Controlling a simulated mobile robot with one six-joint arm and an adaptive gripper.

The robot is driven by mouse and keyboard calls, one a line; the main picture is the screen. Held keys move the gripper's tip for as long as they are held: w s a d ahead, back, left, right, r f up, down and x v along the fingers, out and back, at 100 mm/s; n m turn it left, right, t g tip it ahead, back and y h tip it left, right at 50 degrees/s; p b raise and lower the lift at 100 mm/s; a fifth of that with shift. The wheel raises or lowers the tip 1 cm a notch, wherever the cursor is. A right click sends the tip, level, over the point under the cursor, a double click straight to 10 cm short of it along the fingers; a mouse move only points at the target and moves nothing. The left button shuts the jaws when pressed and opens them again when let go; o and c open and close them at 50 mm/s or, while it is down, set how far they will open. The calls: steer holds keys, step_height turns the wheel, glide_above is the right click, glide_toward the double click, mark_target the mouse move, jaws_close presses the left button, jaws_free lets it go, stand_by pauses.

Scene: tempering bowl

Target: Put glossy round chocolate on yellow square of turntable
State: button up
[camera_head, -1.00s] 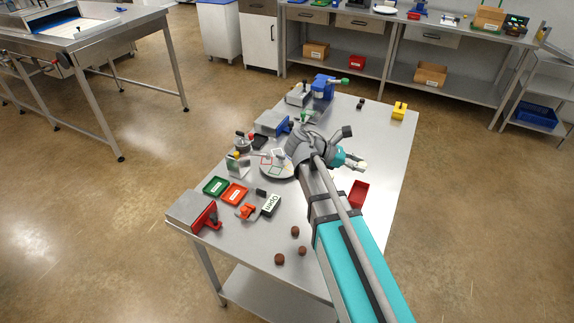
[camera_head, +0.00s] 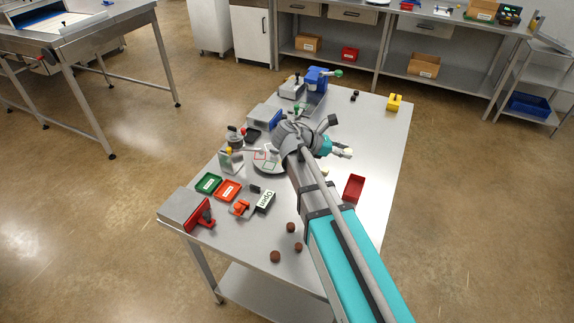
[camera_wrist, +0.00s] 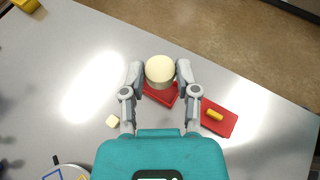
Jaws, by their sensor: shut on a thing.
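My gripper (camera_wrist: 160,85) is shut on a round cream-coloured piece (camera_wrist: 160,70), held between both fingertips. I cannot tell whether its surface is glossy. In the head view my gripper (camera_head: 340,150) is over the table, right of the turntable (camera_head: 263,168). The turntable is a grey disc with coloured square outlines, partly hidden by my arm. Only its edge (camera_wrist: 66,166) shows at the bottom left of the wrist view, with blue and yellow lines. Several brown round chocolates, one of them a front one (camera_head: 275,256), lie at the near end of the table.
A red tray (camera_head: 354,188) stands right of my arm. A small cream piece (camera_wrist: 113,121) lies on the table. Green (camera_head: 208,183) and orange (camera_head: 229,190) trays and an "Open" sign (camera_head: 265,201) stand left. A yellow block (camera_head: 394,102) is at the far right. The table's right side is mostly clear.

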steer(key=w+a+f+n+t+y+b, duration=0.2)
steer(key=w+a+f+n+t+b, duration=0.25)
steer(key=w+a, duration=0.45)
steer(key=n+t+y+b, duration=0.2)
steer(key=n+t+y, duration=0.1)
glide_above(274, 153)
steer(key=s+d, duration=0.4)
step_height(274, 153, down, 2)
steer(key=f, duration=0.1)
steer(key=shift+w+r, duration=0.2)
steer(key=shift+r, duration=0.05)
step_height(274, 153, down, 6)
steer(key=b, duration=0.6)
steer(key=shift+f, duration=0.15)
steer(key=shift+f, duration=0.1)
steer(key=shift+f+b, duration=1.8)
steer(key=shift+b, duration=0.25)
steer(key=shift+f, duration=0.15)
